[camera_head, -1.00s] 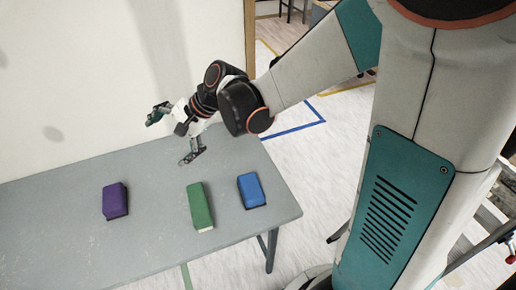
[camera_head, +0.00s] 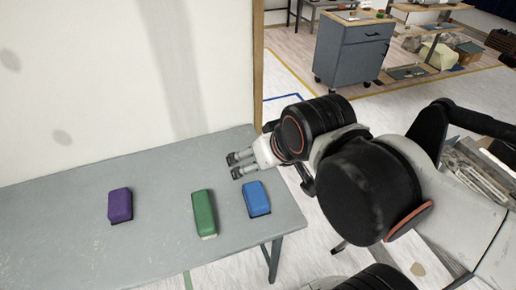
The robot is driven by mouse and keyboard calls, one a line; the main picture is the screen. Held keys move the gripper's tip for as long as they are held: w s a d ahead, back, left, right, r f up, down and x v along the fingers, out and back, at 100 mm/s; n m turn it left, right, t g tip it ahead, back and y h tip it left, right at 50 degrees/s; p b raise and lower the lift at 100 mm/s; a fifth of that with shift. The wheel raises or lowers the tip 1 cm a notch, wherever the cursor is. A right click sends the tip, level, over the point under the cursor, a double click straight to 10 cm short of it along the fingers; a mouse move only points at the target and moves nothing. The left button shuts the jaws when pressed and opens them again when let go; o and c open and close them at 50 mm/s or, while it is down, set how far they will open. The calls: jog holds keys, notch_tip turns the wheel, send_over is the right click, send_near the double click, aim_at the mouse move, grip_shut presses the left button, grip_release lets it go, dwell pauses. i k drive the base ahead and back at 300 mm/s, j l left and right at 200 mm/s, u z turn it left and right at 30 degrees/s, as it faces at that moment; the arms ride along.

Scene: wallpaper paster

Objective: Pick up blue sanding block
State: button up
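The blue sanding block (camera_head: 256,198) lies on the grey table (camera_head: 160,243) near its right end. My gripper (camera_head: 233,166) is above the table, just behind and slightly left of the blue block in the picture, and apart from it. Its two fingers point left with a small gap between them, and nothing shows between them. A green sanding block (camera_head: 203,212) lies to the left of the blue one. A purple sanding block (camera_head: 120,204) lies farther left. All three blocks are fully visible.
A pale wall (camera_head: 90,80) runs along the table's back edge, with a wooden post (camera_head: 257,60) at its right end. The table's right edge is close to the blue block. A grey drawer cabinet (camera_head: 350,50) stands far behind on the floor.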

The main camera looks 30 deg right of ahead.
aim_at(256, 201)
jog(key=z, duration=2.3)
jog(key=u, duration=0.45)
jog(key=j+u, duration=0.1)
jog(key=u, duration=1.15)
jog(key=i+u, duration=0.1)
jog(key=u, duration=0.35)
jog(key=k+l, duration=0.15)
jog(key=l, duration=0.2)
jog(key=k+l, duration=0.15)
jog(key=l, duration=0.25)
jog(key=u, duration=0.05)
